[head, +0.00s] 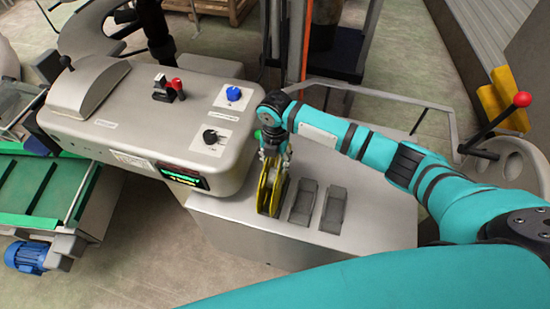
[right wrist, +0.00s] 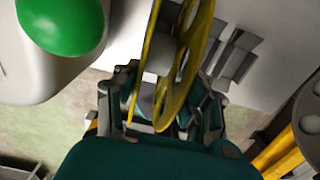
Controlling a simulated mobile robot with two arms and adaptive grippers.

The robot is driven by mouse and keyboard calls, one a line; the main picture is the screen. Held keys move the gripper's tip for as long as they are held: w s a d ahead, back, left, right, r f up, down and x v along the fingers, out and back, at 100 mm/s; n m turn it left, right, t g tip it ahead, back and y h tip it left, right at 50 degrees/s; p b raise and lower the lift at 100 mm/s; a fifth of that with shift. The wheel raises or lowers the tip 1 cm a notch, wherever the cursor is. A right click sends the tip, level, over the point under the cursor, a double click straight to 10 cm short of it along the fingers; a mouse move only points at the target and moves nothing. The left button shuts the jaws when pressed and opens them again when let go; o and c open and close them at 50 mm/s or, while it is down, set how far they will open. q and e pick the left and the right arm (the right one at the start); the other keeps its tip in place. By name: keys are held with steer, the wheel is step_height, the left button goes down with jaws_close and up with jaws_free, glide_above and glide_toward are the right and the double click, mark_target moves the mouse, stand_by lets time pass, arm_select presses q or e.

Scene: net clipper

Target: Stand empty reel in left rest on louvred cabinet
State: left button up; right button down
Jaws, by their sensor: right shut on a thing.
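My right gripper (head: 273,148) reaches down from above and is shut on the yellow-flanged empty reel (head: 273,188). The reel is upright, at the left of a row with two grey rests, on or just above the pale metal cabinet (head: 380,215). The middle rest (head: 302,202) and the right rest (head: 334,209) are empty. Any left rest is hidden by the reel. In the right wrist view the reel (right wrist: 188,62) stands between the fingers (right wrist: 168,105), with grey rests (right wrist: 236,55) to its right. My left gripper is not in view.
A grey control housing (head: 130,115) with a blue knob (head: 233,93) and a red knob (head: 177,85) stands close left of the reel. A green knob (right wrist: 62,22) shows in the right wrist view. A red-tipped lever (head: 522,99) is at the right.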

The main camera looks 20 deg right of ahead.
steer(key=shift+f, duration=0.15)
steer(key=c, duration=0.7)
jaws_free()
step_height(320, 180, up, 12)
steer(key=shift+r+b, duration=0.1)
steer(key=shift+b, duration=1.1)
